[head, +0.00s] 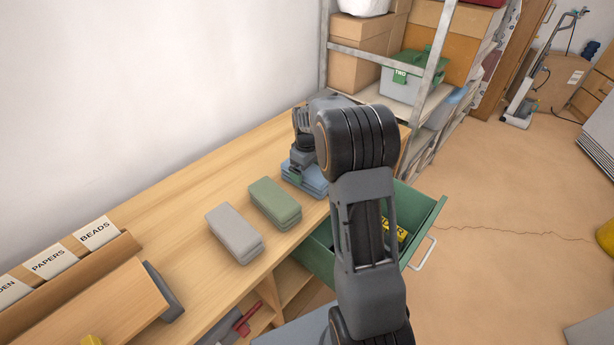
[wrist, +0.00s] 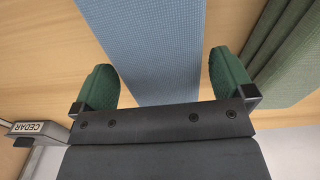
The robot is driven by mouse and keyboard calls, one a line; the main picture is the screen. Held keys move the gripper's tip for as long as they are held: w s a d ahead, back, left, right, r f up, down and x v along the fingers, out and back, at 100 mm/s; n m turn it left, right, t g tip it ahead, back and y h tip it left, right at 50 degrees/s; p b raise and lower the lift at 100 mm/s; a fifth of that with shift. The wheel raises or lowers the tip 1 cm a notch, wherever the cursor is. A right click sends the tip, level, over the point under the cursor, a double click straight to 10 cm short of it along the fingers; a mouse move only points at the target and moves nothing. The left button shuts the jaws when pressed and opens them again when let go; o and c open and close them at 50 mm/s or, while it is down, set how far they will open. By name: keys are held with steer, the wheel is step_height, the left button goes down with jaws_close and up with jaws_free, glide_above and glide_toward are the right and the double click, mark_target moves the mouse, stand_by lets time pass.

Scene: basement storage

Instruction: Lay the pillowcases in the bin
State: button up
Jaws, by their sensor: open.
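Three folded cloth stacks lie in a row on the wooden bench: a grey one (head: 234,233), a green one (head: 275,203) and a blue one (head: 309,184). My gripper (head: 299,172) is over the blue stack, which my arm partly hides. The green cloth (wrist: 288,60) is to the right there. An open green drawer-like bin (head: 424,228) with a pale handle sits below the bench edge, partly behind my arm.
A yellow object with dark markings (head: 401,235) lies in the green bin. A wooden rack with labelled cards (head: 50,262) stands at the bench's left. A metal shelf (head: 430,80) with boxes is at the back. A label reading CEDAR (wrist: 28,128) shows in the wrist view.

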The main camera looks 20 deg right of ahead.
steer(key=shift+f, duration=1.7)
steer(key=shift+c, duration=0.3)
steer(key=c, duration=0.9)
steer(key=shift+r, duration=0.1)
steer(key=shift+c, duration=0.2)
